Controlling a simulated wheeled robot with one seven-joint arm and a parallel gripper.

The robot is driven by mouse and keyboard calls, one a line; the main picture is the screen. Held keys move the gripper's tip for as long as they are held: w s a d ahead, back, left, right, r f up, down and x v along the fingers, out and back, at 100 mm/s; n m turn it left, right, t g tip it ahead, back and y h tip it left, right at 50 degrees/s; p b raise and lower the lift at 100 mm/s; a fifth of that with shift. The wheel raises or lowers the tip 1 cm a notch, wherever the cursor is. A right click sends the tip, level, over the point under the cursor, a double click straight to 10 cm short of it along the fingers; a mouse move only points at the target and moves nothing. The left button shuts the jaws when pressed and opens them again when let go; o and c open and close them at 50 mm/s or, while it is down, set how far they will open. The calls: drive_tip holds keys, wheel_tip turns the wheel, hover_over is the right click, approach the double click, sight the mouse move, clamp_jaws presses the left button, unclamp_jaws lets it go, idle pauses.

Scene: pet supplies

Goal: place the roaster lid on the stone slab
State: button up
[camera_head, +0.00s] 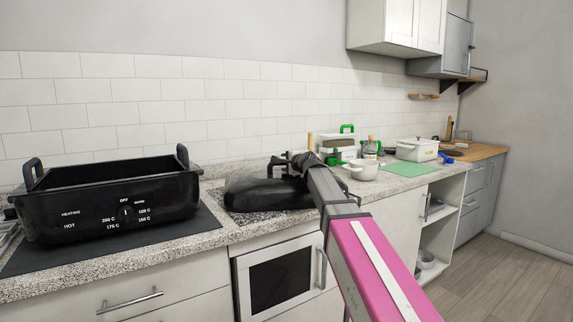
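The black roaster lid (265,196) is in the middle of the counter, at the end of my arm. A dark speckled slab (240,216), which looks like the stone slab, shows under its front left edge. The lid is on or just above this slab; I cannot tell whether they touch. My gripper (284,166) is at the lid's top right side, close to its handle. The fingers are dark against the lid and partly hidden by my arm, so their grip does not show. The black roaster base (75,215) stands open at the left.
The roaster base stands on a dark mat (35,262). To the right are a white pot (363,170), a green mat (408,168) and a white container (417,149). Jars and a green-handled item (347,129) stand behind. An oven (280,279) is below the counter.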

drive_tip(key=v, duration=1.2)
